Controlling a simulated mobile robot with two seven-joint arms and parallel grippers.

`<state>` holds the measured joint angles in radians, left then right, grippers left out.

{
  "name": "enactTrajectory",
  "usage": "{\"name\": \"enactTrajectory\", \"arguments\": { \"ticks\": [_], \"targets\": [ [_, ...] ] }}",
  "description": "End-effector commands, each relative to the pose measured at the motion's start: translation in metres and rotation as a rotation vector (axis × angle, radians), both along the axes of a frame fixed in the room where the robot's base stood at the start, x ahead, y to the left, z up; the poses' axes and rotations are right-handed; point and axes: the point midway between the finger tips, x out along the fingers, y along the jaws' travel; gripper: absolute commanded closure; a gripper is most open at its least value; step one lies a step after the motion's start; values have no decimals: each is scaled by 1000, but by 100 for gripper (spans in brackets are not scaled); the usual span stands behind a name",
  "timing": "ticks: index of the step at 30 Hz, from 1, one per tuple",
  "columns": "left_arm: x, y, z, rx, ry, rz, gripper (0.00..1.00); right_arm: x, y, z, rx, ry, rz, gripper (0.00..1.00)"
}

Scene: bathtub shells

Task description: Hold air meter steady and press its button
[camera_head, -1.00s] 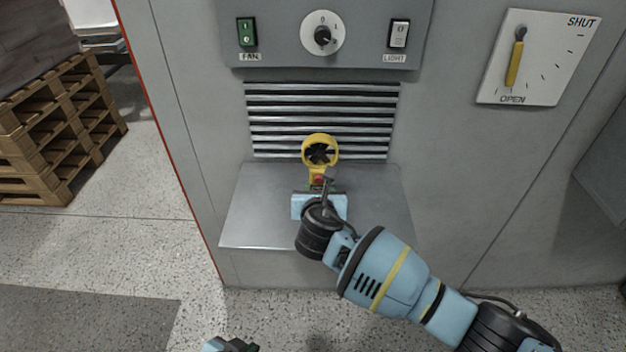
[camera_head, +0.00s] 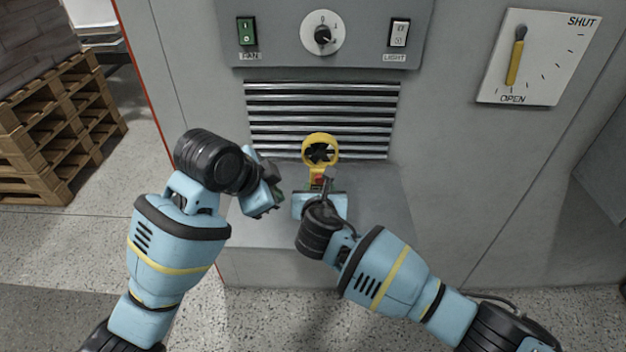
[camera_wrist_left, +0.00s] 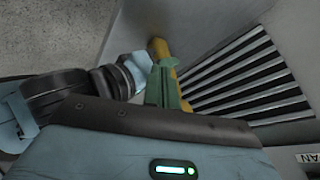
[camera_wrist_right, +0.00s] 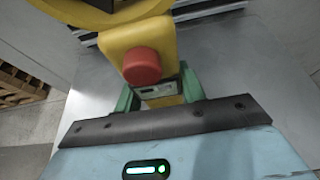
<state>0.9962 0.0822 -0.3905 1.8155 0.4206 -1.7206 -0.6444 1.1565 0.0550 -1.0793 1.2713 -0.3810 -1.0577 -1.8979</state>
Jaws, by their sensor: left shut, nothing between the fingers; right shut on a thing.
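The yellow air meter (camera_head: 320,150) with its round fan head stands upright in front of the vent grille. My right gripper (camera_wrist_right: 160,95) is shut on the meter's yellow handle. The red button (camera_wrist_right: 142,66) faces the right wrist camera, just above the green fingers; it also shows small in the head view (camera_head: 319,179). My left gripper (camera_head: 277,192) is shut and empty, to the left of the meter and apart from it. In the left wrist view its green fingers (camera_wrist_left: 165,85) overlap part of the yellow meter (camera_wrist_left: 160,48), and the button is not visible there.
A grey metal shelf (camera_head: 385,215) juts out below the slatted vent (camera_head: 275,110). Above are a green fan switch (camera_head: 247,32), a dial (camera_head: 323,35) and a light switch (camera_head: 399,34). A yellow lever (camera_head: 515,62) is at right. Wooden pallets (camera_head: 60,120) stand at far left.

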Motion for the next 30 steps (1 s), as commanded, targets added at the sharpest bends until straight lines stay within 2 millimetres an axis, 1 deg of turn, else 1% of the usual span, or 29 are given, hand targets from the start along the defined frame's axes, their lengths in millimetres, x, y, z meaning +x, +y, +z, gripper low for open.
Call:
{"name": "enactTrajectory", "arguments": {
  "ticks": [1, 4, 7, 10, 14, 23, 26, 30],
  "targets": [
    [2, -4, 18, 16, -17, -33, 100, 0, 0, 1, 0, -1, 1, 91],
    [1, -13, 44, 36, -47, -107, 100, 0, 0, 1, 0, -1, 1, 91],
    [-4, -25, 64, 42, -78, -182, 100, 0, 0, 1, 0, -1, 1, 91],
    [-8, -32, 75, 42, -98, -229, 100, 0, 0, 1, 0, -1, 1, 91],
    [-9, -34, 77, 43, -102, -241, 100, 0, 0, 1, 0, -1, 1, 91],
    [-7, -35, 74, 41, -101, -239, 100, 0, 0, 1, 0, -1, 0, 91],
    [-3, -38, 67, 41, -99, -239, 100, 0, 0, 1, 0, -1, 1, 91],
    [6, -47, 50, 40, -97, -239, 100, 0, 0, 1, 0, -1, 1, 91]
  ]
}}
